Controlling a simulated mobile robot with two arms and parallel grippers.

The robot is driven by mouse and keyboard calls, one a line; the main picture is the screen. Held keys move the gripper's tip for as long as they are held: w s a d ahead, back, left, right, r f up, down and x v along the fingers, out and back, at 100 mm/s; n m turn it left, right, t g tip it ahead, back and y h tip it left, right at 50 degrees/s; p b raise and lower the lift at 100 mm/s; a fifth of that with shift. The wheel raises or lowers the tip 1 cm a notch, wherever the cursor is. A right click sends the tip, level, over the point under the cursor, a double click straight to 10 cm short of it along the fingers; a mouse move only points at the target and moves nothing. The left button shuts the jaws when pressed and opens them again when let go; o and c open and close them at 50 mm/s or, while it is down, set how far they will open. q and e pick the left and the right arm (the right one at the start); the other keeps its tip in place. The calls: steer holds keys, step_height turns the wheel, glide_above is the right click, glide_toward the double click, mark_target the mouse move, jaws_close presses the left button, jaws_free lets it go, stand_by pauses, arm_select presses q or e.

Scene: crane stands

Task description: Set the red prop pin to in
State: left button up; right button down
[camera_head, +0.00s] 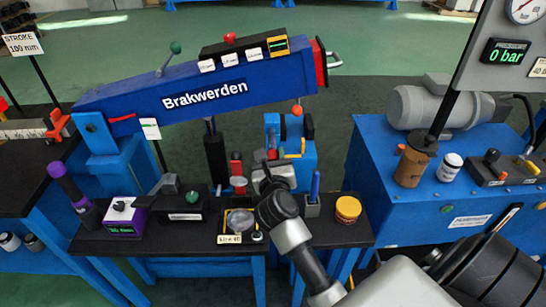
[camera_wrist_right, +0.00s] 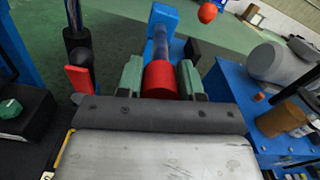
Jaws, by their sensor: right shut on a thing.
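The red prop pin (camera_wrist_right: 160,80) shows in the right wrist view as a red cylindrical end on a dark shaft, in front of a blue block (camera_wrist_right: 163,18). My right gripper (camera_wrist_right: 160,86) has its two green fingers on either side of the red end and is shut on it. In the head view my right gripper (camera_head: 272,168) reaches over the bench to the blue post (camera_head: 290,135) below the crane arm. It hides most of the pin there. How deep the pin sits cannot be told. My left gripper is not in view.
The blue crane arm (camera_head: 190,92) marked Brakwerden slopes above. A red ball (camera_head: 297,110) hangs near the post. The narrow black bench (camera_head: 340,237) holds a yellow-labelled tin (camera_head: 347,208), a blue pen and small boxes. A blue cabinet (camera_head: 385,150) stands at right.

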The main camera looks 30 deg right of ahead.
mark_target(271, 129)
steer(key=p+x, duration=0.1)
steer(key=x, duration=0.8)
steer(key=c, duration=0.7)
jaws_free()
steer(key=shift+c, duration=0.2)
steer(key=shift+s, duration=0.1)
steer(key=v, duration=1.1)
